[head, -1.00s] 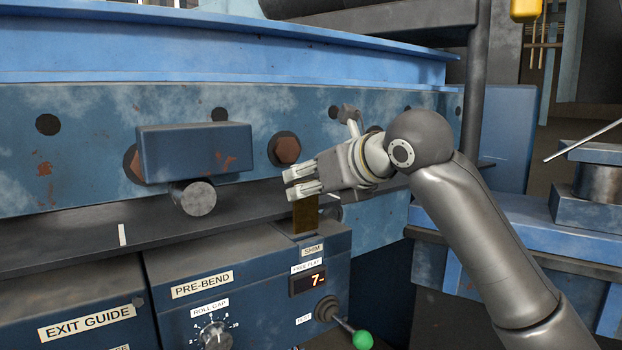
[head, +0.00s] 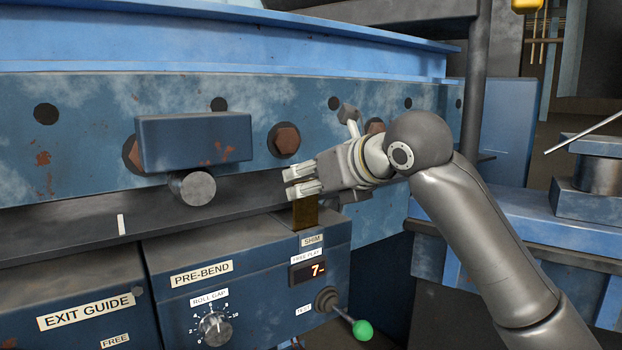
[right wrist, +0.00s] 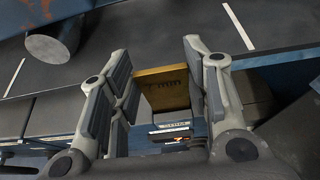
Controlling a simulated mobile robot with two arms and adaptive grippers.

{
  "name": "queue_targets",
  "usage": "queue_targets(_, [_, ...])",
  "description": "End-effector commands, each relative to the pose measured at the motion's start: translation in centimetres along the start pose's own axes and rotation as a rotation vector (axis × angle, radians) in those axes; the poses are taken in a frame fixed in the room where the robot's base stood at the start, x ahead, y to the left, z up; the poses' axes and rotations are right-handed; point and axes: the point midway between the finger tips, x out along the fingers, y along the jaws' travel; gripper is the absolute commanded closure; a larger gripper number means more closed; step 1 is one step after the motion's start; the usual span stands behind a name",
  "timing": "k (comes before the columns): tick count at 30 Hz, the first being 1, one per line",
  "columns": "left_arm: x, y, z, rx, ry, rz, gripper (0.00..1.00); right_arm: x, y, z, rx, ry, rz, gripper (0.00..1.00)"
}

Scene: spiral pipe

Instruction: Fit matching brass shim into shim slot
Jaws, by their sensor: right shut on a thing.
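The shim's lower end meets the top of the box at the shim slot (head: 308,237). The slot's mouth is mostly hidden, so I cannot tell how far the shim is in it. The FREE PLAY display (head: 310,271) reads 7. My left gripper is not in view.
The machine's blue beam with bolts and a protruding block (head: 195,145) stands behind and left of the gripper. A green-knobbed lever (head: 362,330) and a roll gap dial (head: 215,329) are on the box front. A blue stand (head: 590,205) is at right.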

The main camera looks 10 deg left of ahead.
Motion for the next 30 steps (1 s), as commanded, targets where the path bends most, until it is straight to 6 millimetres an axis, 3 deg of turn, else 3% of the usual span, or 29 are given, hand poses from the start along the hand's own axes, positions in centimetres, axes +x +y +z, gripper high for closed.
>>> queue_targets(30, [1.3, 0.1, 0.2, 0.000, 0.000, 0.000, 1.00, 1.0, 0.0, -2.4, 0.000, -0.002, 0.000, 0.88])
